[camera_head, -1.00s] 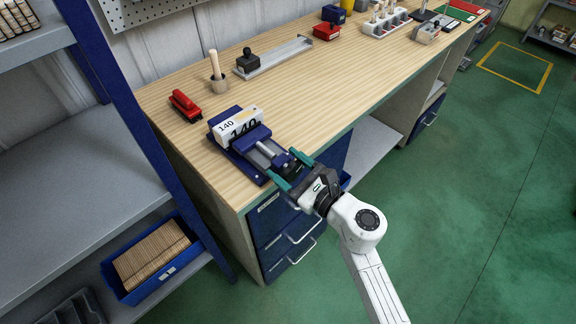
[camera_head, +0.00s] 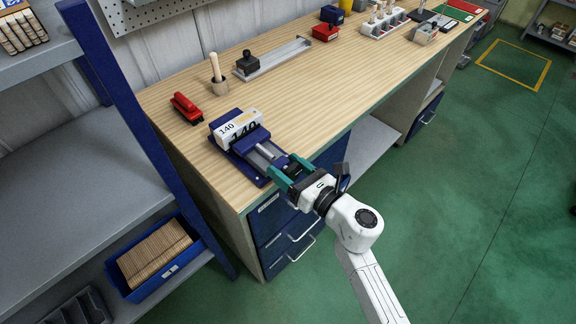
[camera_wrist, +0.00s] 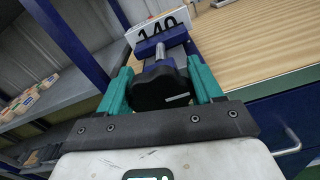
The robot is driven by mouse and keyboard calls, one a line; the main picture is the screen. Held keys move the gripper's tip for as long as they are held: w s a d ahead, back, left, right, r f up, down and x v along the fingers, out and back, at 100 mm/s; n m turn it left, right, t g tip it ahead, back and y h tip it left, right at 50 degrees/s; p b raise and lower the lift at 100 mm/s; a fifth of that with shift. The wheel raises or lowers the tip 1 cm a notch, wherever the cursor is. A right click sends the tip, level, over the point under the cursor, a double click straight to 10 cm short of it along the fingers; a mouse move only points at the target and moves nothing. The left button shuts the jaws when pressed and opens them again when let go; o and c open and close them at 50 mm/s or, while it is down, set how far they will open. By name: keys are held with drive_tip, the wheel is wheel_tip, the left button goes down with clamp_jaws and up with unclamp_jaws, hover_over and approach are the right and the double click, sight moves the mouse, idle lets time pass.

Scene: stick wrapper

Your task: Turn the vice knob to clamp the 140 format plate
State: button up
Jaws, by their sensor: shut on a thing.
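The blue vice (camera_head: 250,158) sits at the near left corner of the workbench. The white 140 format plate (camera_head: 237,125) stands between its jaws; it also shows at the top of the wrist view (camera_wrist: 160,28). From these views I cannot tell how tightly the jaws press on it. The black vice knob (camera_wrist: 163,90) lies between the green fingers of my gripper (camera_wrist: 160,85) in the wrist view. My gripper (camera_head: 290,172) is shut on the knob at the vice's near end. In the head view the fingers mostly hide the knob.
A red stapler-like tool (camera_head: 186,108) lies left of the vice. A holder with a wooden handle (camera_head: 217,75) and a metal tray (camera_head: 272,60) stand behind. A blue shelf post (camera_head: 140,120) rises at left. The middle of the wooden workbench (camera_head: 330,95) is clear.

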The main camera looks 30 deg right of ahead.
idle(0.3)
drive_tip(key=o, duration=1)
drive_tip(key=shift+c, duration=0.2)
drive_tip(key=b+v, duration=0.1)
drive_tip(key=v, duration=0.9)
drive_tip(key=shift+s+d+b, duration=0.15)
drive_tip(key=shift+s+b, duration=0.25)
drive_tip(key=shift+r, duration=0.1)
